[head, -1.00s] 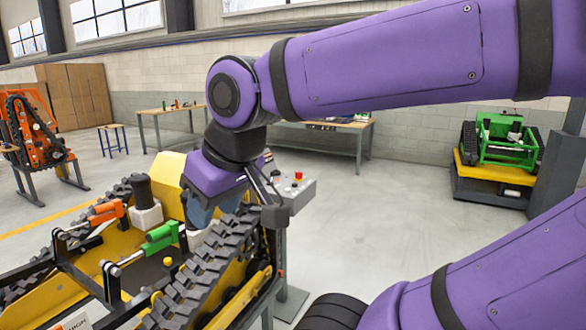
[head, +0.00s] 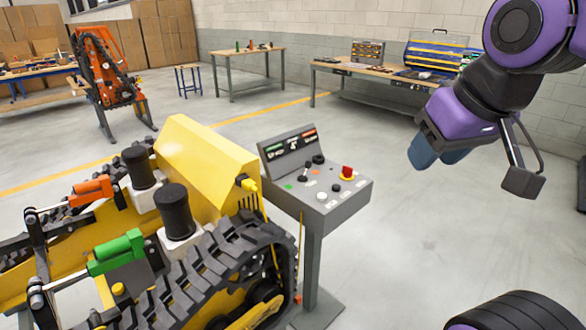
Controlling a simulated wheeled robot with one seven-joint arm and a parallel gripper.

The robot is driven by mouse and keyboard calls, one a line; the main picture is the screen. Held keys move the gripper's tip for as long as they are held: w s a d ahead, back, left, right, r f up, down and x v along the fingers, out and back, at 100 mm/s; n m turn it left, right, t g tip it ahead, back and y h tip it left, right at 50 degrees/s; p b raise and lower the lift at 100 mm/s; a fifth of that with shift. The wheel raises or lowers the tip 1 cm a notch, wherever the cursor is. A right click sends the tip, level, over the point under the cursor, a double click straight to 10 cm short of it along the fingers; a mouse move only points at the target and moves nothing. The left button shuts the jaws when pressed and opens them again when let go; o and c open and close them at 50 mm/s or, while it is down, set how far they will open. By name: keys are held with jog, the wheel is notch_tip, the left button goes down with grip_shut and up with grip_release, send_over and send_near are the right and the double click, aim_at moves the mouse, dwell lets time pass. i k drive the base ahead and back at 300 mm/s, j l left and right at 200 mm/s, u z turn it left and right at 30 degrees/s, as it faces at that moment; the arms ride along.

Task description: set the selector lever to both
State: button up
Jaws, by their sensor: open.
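A grey control console (head: 330,195) on a post stands right of the yellow tracked carrier (head: 205,160). A black knob (head: 318,159) shows close by. The backplate (head: 290,146) carries dark labels with green, white and red marks, too small to read. I cannot tell which position the lever points to. My gripper (head: 438,154), with blue fingers, is open and empty in the air to the right of the console, apart from it.
The carrier has a black track (head: 225,270), green (head: 118,250) and orange (head: 92,189) cylinders. Workbenches (head: 390,75) stand behind. The floor right of the console is clear.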

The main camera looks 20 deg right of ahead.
aim_at(308, 164)
jog(key=l+u, duration=0.4)
jog(key=l, duration=1.25)
jog(key=i+j, duration=0.15)
jog(key=i, duration=0.3)
jog(key=i+j+z, duration=0.1)
jog(key=i, duration=0.35)
